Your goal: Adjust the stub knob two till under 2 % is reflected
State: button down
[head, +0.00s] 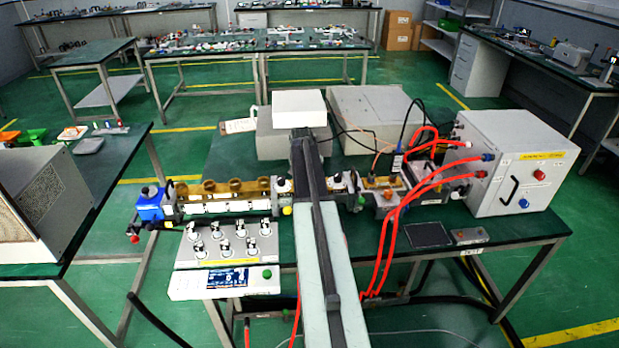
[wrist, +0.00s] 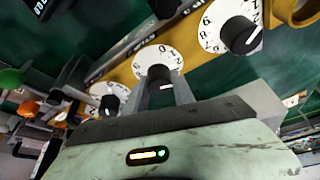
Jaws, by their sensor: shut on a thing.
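In the wrist view, three black knobs with white numbered dials stand in a row on a brass-coloured strip. My gripper (wrist: 165,90) is shut on the middle knob (wrist: 159,74), apparently stub knob two; its dial (wrist: 150,57) shows behind the fingers. The right knob (wrist: 240,36) and the left knob (wrist: 108,103) are free of the fingers. In the head view, my arm covers the gripper and the held knob. The display unit (head: 185,290) has a lit screen (head: 228,278), too small to read, so I cannot tell the reflected share.
The brass-and-white waveguide line (head: 222,207) runs along the green bench. Red cables (head: 384,240) hang from the white power box (head: 520,165) at the right. Grey boxes (head: 370,110) stand behind.

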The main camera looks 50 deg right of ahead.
dwell(0.4)
jog(key=c, duration=1.1)
grip_release()
jog(key=shift+o, duration=0.2)
jog(key=p+v, duration=0.7)
jog(key=shift+a+r, duration=0.2)
jog(key=shift+r, duration=0.15)
